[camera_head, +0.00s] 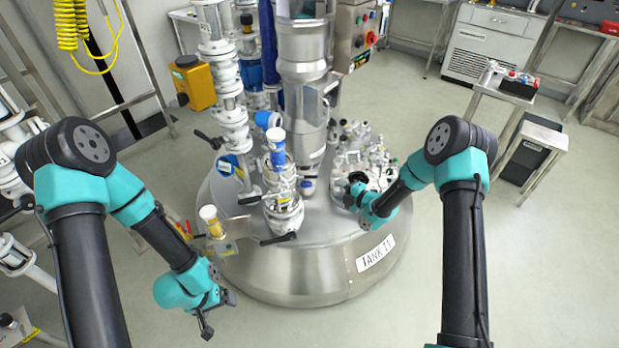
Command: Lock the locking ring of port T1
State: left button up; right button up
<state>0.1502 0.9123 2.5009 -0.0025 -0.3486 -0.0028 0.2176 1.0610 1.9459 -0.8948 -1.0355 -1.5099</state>
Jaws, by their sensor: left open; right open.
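The steel tank (300,278) carries a label (375,253) reading "TANK T1". A round flanged fitting (378,163) with several small clamps and parts sits on the right of its top. I cannot make out the locking ring of port T1 for certain at this size. My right gripper (355,192) is open at the front left edge of this fitting, close to a dark part there. Whether it touches anything is unclear, and its own wrist hides part of the fitting. My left gripper (218,312) is open and empty, pointing down in front of the tank's left side.
A small steel table (491,85) stands at the back right.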

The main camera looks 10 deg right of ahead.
aim_at(310, 177)
jog(key=x, duration=1.5)
jog(key=shift+w+a+f, duration=0.1)
jog(key=shift+w+a, duration=0.1)
jog(key=shift+a, duration=0.05)
grip_shut()
